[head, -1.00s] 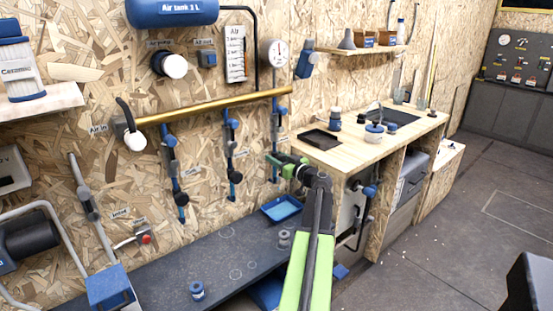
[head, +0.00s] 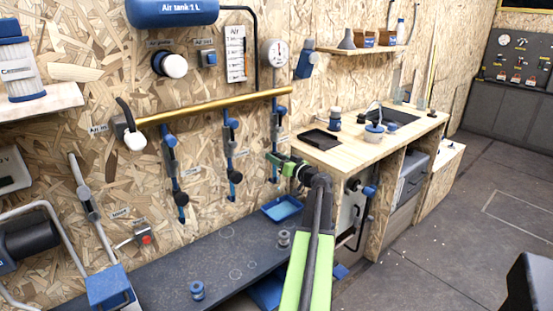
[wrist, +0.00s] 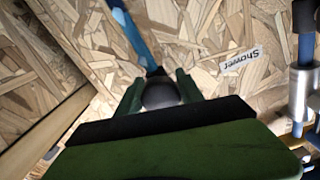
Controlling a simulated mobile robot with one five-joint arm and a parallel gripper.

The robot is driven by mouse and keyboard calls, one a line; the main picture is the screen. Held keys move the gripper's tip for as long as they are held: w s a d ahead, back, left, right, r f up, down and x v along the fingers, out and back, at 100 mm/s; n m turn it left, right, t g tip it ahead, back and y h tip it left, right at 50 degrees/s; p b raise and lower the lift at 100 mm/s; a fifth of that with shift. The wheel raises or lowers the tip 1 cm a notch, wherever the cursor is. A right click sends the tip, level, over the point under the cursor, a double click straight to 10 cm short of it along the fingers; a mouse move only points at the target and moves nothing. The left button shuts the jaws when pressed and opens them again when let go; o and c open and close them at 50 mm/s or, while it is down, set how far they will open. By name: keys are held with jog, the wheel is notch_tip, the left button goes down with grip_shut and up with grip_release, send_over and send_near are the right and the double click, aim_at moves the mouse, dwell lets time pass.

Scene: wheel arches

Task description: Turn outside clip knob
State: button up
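My gripper (head: 273,157) is at the rightmost of the blue hoses hanging below the brass pipe. In the wrist view, its green fingers (wrist: 161,88) stand on both sides of a dark round knob (wrist: 160,94) and appear to touch it. The blue hose (wrist: 128,32) runs up and left from this knob. A label reading "Shower" (wrist: 241,60) is on the wall to the right. I see no legible "outside" label, so I cannot confirm which clip this is. The other hoses carry dark clips, at the left (head: 170,141) and middle (head: 231,135).
The brass pipe (head: 213,107) runs along the chipboard wall above the hoses. A wooden counter (head: 375,148) stands close on the right. Below are a dark bench (head: 190,262) and a blue tray (head: 282,208). In the wrist view, a silver fitting (wrist: 298,92) is at the right.

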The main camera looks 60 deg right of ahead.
jog(key=o, duration=0.3)
jog(key=v, duration=1.7)
jog(key=shift+s, duration=0.2)
jog(key=shift+a, duration=0.1)
